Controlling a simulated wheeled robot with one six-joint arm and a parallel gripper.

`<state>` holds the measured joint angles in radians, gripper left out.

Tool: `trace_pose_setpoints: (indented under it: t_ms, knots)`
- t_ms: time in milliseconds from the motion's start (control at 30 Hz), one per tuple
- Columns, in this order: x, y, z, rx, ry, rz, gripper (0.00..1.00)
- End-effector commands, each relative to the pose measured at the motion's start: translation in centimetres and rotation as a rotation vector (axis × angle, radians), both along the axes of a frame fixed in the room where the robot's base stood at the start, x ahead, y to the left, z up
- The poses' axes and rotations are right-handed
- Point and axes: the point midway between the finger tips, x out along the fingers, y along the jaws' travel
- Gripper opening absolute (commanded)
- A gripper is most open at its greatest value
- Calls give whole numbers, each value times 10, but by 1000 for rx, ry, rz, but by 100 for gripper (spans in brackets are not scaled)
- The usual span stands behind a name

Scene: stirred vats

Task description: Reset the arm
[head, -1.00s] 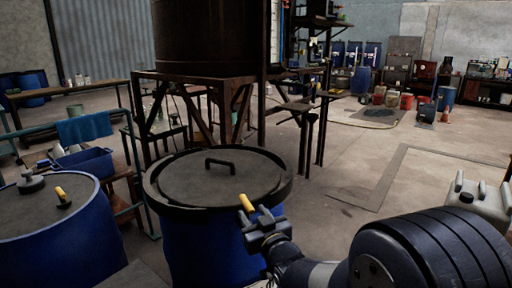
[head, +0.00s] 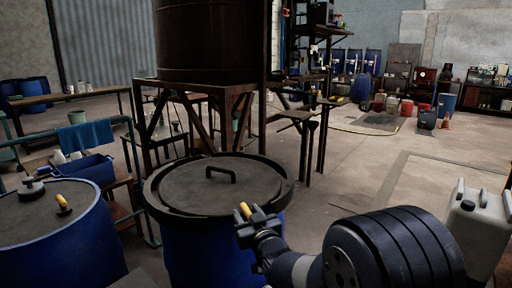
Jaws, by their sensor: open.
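My gripper (head: 257,216) is at the lower middle of the head view, in front of the right rim of a lidded blue drum (head: 205,245). It is open, and I see nothing clearly held in it. A small yellow piece (head: 245,210) shows at its tip; I cannot tell whether it is part of the gripper. My arm reaches in from the lower right, bent low, and hides part of the drum's right side and the floor behind it.
A second blue drum (head: 62,240) with a yellow-topped fitting (head: 62,204) stands at the left. A rusty tank (head: 210,40) on a steel frame rises behind the lidded drum. A pale jerrycan (head: 478,225) stands at the right. Open floor (head: 350,165) lies at the middle right.

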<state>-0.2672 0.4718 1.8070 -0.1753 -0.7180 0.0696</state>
Motion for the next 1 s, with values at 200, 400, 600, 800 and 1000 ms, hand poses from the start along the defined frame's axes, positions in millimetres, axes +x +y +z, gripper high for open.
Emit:
trace_pose_setpoints:
  t_ms: [200,400,600,800,1000]
  knots:
    - [-17,-8,0,-3,1,17,41]
    - [-50,-22,1,-3,0,17,41]
    - [-85,-37,1,-3,0,16,41]
    - [-80,-34,-1,-3,1,19,41]
    - [-45,-19,-1,-4,1,19,41]
